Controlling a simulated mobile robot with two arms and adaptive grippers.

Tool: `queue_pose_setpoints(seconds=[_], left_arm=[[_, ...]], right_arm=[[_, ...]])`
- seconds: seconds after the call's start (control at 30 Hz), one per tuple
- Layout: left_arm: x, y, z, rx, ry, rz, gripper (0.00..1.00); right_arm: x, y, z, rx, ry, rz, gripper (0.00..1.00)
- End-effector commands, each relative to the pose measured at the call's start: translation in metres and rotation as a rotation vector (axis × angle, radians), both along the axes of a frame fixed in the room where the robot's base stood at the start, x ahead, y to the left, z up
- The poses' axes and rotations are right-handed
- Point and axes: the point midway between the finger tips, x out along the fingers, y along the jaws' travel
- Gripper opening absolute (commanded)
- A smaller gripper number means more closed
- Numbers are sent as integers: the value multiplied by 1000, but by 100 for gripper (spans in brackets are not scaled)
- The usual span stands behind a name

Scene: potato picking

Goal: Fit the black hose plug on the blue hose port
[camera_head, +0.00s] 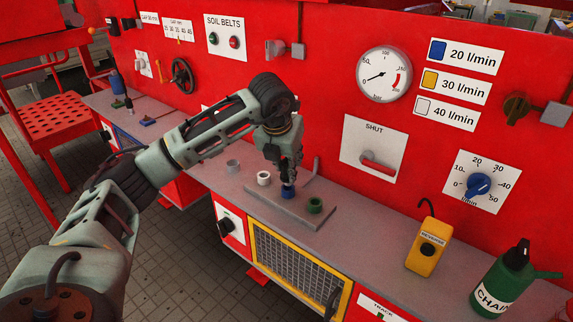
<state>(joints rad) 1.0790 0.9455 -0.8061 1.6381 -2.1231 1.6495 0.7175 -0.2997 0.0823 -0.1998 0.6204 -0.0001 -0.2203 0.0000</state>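My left gripper (288,179) points down, directly over the blue port (288,193) on a grey plate (290,214). Its fingers are dark, small and close together, so I cannot tell whether they are shut or whether they hold the black hose plug. The black hose plug cannot be clearly made out. The fingertips seem to be at the top of the blue port, but contact is unclear. A white port (264,178) and a green port (315,205) stand on either side of the blue port. My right gripper is not in view.
A grey ring-shaped piece (232,166) is farther left on the shelf. A yellow control box (427,246) and a green oil can (503,282) stand to the right. The red panel behind carries a gauge (384,75), a red shut lever (380,168) and a blue knob (478,186).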

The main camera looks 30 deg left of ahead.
Motion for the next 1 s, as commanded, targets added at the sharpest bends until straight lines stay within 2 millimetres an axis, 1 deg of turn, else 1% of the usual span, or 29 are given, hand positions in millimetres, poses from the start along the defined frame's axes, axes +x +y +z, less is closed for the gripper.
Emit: queue_pose_setpoints(seconds=[0.37,1.0], left_arm=[[0,0,-1,0,-1,0,0],[0,0,-17,0,-1,0,0]], right_arm=[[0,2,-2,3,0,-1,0],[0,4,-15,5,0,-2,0]])
